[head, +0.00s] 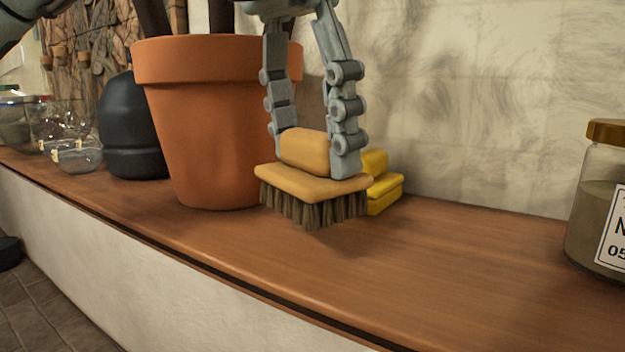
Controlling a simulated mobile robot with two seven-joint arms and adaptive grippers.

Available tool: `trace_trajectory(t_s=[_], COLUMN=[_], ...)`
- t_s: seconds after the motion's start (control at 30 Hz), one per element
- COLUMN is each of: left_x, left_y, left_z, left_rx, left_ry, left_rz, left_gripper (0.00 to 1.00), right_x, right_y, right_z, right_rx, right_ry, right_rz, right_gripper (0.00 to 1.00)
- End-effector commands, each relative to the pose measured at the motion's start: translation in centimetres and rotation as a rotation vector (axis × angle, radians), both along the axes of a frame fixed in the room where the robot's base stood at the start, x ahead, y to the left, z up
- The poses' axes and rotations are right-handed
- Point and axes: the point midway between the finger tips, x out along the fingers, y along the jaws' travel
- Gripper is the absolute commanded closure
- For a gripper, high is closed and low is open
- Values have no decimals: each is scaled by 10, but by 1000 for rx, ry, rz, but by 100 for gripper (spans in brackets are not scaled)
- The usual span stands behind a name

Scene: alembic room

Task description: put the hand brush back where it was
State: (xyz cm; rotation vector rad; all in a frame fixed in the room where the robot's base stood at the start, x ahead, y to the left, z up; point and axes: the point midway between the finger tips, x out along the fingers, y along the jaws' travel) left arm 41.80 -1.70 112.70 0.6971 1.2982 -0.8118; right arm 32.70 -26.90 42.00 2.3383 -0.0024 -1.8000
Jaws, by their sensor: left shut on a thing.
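The hand brush (312,184) has a tan wooden body with a raised block on top and dark bristles pointing down. My left gripper (308,155) comes down from above and is shut on the brush's raised block, one finger on each side. The brush is level, at or just above the wooden shelf (400,270); I cannot tell if the bristles touch it. It is in front of a terracotta pot and a yellow object. My right gripper is not in view.
The large terracotta pot (205,130) stands close on the left. A yellow object (384,188) lies partly hidden behind the brush. A dark rounded vessel (128,130) and glassware (75,150) stand farther left. A labelled jar (597,215) is at right. The shelf between brush and jar is clear.

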Motion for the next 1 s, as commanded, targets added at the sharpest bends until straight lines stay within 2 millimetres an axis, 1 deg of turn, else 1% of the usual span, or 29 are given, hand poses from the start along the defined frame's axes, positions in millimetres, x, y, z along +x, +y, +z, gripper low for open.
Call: trace_trajectory(t_s=[0.07, 0.2, 0.3, 0.7, 0.8, 0.83, 0.97, 1.0], left_x=[1, 1, 1, 0, 0, 0, 0, 0], left_y=[-1, -1, -1, -1, -1, -1, -1, -1], left_z=[-7, -29, -38, -43, -45, -44, -44, -44], left_rx=[1, 1, -2, -2, -2, -2, -2, -2], left_ry=[1, 1, 0, -1, -1, -1, -1, -1], left_rz=[0, 0, 1, 2, 1, 1, 2, 1], left_gripper=[72, 72, 72, 72, 72, 38, 22, 20], right_x=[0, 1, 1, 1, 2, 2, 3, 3], right_y=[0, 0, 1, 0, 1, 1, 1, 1], right_z=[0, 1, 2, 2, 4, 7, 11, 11], right_rx=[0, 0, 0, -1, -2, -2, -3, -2], right_ry=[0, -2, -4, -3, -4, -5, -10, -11], right_rz=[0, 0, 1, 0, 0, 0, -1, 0], right_gripper=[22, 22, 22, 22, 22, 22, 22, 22])
